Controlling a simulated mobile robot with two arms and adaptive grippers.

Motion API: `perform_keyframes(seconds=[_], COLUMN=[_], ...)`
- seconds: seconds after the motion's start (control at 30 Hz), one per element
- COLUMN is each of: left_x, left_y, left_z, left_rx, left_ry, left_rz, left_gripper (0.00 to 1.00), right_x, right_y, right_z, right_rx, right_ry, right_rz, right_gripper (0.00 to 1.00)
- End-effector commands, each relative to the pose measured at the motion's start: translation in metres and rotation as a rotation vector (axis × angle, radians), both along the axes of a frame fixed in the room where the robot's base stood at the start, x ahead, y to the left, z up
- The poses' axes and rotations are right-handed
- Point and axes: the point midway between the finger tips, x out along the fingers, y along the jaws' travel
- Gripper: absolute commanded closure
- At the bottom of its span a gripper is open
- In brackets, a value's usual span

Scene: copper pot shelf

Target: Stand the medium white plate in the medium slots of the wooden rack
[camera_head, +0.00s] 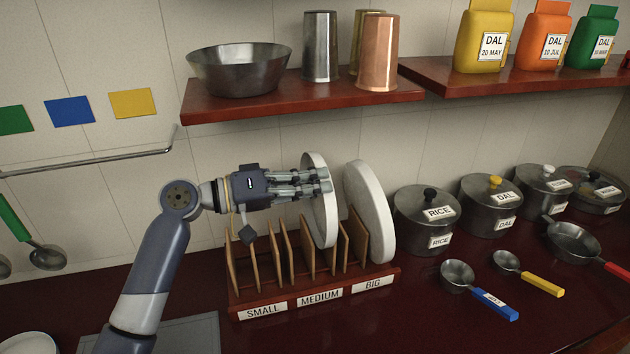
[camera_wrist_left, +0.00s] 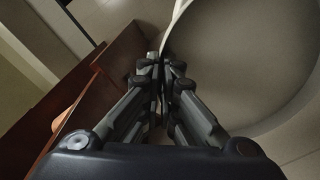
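The wooden rack (camera_head: 315,299) stands on the counter with slots labelled SMALL, MEDIUM and BIG. The medium white plate (camera_head: 322,222) is upright between dividers above the MEDIUM label. Whether its bottom edge rests on the rack base is hard to tell. My left gripper (camera_head: 322,181) comes in from the left, its fingers at the plate's upper part. In the left wrist view the fingertips (camera_wrist_left: 164,70) are close together with the plate's rim (camera_wrist_left: 177,14) between them, and the plate's face (camera_wrist_left: 240,60) fills the right side. My right gripper is not in view.
A larger white plate (camera_head: 372,212) stands in the BIG slots just right. Lidded pots (camera_head: 427,220) and pans line the counter further right. A shelf (camera_head: 300,98) with a bowl (camera_head: 240,69) and cups hangs above the rack. A rail (camera_head: 90,161) with ladles is left.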

Motion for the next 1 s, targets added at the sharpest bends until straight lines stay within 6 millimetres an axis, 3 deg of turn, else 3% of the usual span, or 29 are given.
perform_keyframes(seconds=[0.7, 1.0], left_x=[0.000, 0.000], left_y=[0.000, 0.000], left_z=[-0.061, -0.075], left_rx=[-0.001, 0.000], left_ry=[0.000, -0.001], left_rz=[0.001, 0.001], left_gripper=[1.00, 1.00], right_x=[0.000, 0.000], right_y=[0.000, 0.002], right_z=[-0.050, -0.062], right_rx=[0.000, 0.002], right_ry=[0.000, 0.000], right_rz=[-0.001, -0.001], right_gripper=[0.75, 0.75])
